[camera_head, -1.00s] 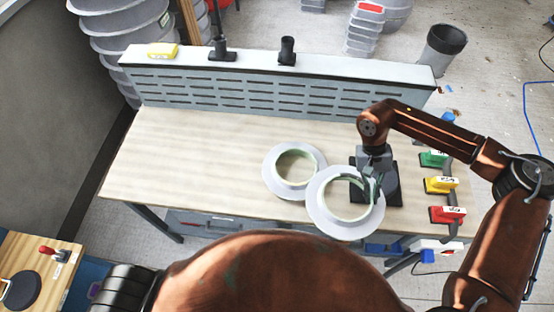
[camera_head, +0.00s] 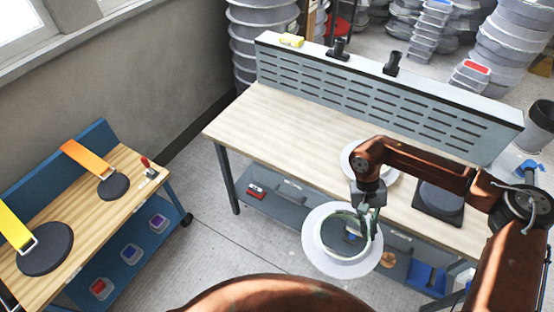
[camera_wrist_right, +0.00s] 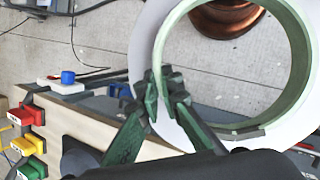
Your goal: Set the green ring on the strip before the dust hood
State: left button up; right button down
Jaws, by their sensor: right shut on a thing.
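The green ring (camera_head: 317,255), a pale flanged ring with a green inner wall, hangs over the floor in front of the workbench. My right gripper (camera_head: 368,218) is shut on its rim. In the right wrist view the green fingers (camera_wrist_right: 163,92) pinch the green wall of the ring (camera_wrist_right: 301,45). The slotted grey panel (camera_head: 375,95) along the back of the bench looks like the dust hood. The bare wooden top (camera_head: 270,118) lies in front of it. I cannot tell which part is the strip. My left gripper is not in view.
A second pale ring (camera_head: 347,158) on the bench is partly hidden by my right arm. A grey disc on a black base (camera_head: 440,200) stands to its right. A side table (camera_head: 85,215) at left holds dark discs with yellow and orange straps. The bench's left half is clear.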

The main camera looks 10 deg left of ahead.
aim_at(308, 140)
jog(key=u, duration=1.35)
jog(key=i, duration=1.8)
jog(key=z, duration=1.25)
jog(key=i, duration=0.4)
jog(key=z, duration=0.35)
